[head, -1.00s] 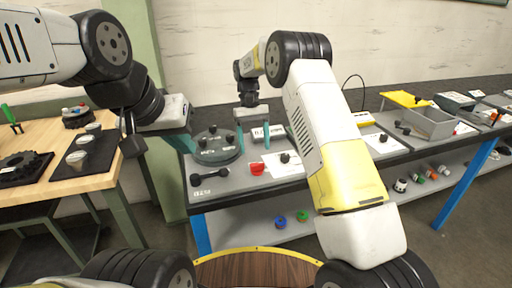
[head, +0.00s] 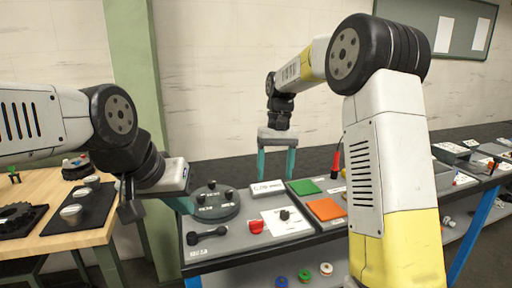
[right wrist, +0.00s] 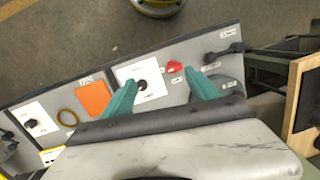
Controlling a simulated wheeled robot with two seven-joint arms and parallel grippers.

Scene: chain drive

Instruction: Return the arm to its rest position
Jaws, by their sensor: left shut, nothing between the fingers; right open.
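My right arm reaches over the grey workbench in the head view. Its gripper (head: 277,162) points down with two teal fingers well apart and nothing between them. In the right wrist view its open fingers (right wrist: 160,92) hang above the bench top, in front of a white card with a black knob. My left gripper (head: 184,203) is at the left end of the bench, beside the dark round plate. It is shut and empty, and its fingertips are partly hidden by its own wrist.
The bench top (head: 225,248) holds a dark round plate (head: 214,204), a red part (head: 256,227), a black dumbbell-shaped part (head: 206,235), green (head: 304,187) and orange (head: 326,209) pads. A wooden table (head: 62,239) with a gear stands left.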

